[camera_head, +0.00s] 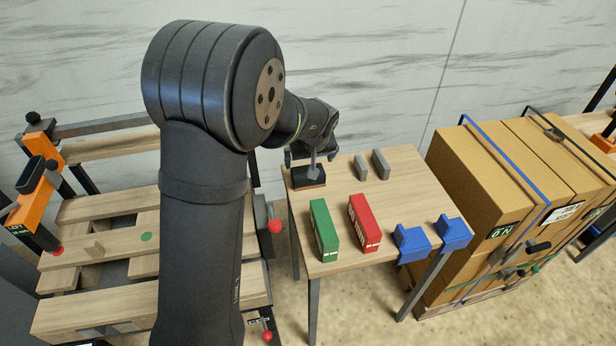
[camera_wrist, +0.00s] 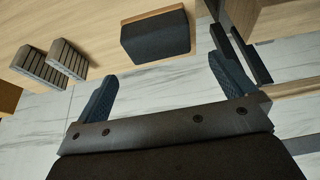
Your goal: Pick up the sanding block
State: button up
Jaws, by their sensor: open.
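The sanding block, a dark block with a brown-orange layer (camera_head: 309,183), lies at the far left corner of the wooden table. In the wrist view the sanding block (camera_wrist: 157,36) is at the top middle, close to the table edge. My gripper (camera_head: 312,158) is just above the block in the head view and partly hides it. In the wrist view my gripper (camera_wrist: 162,69) is open, with its two dark fingers wide apart. The block shows beyond the fingertips and the space between the fingers is empty. Whether a finger touches the block cannot be told.
Two grey ribbed blocks (camera_head: 370,165) stand right of the sanding block. A green box (camera_head: 323,230), a red box (camera_head: 364,223) and blue pieces (camera_head: 412,243) sit nearer the front of the table (camera_head: 400,190). Strapped cartons (camera_head: 490,190) stand to the right, a wooden pallet (camera_head: 110,220) to the left.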

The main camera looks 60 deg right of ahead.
jog(key=x, duration=0.9)
jog(key=shift+s+f, duration=0.15)
jog(key=shift+s, duration=0.05)
jog(key=shift+c, duration=0.2)
jog(key=c, duration=0.8)
